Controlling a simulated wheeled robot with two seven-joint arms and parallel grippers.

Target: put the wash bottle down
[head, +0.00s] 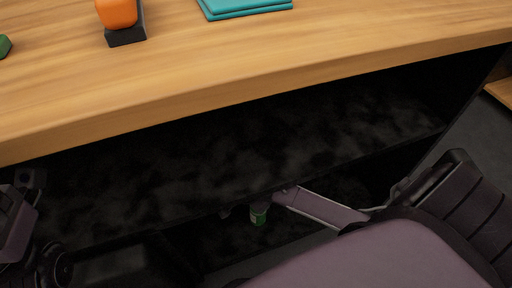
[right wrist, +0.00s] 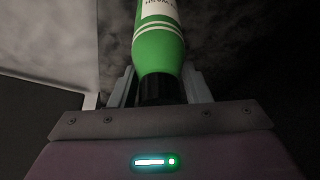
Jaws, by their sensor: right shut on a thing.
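In the head view a small green part of the bottle (head: 259,214) shows low under the table, in the dark space. Most of the bottle and the fingers are hidden there. Part of my left arm shows at the left edge, but its fingertips cannot be made out.
The wooden table top (head: 300,50) carries an orange object (head: 117,12) on a black block (head: 126,36), a teal flat object (head: 245,6) and a green object (head: 4,45) at the left edge. Below its front edge is a dark shelf (head: 270,135), with no objects visible on it.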

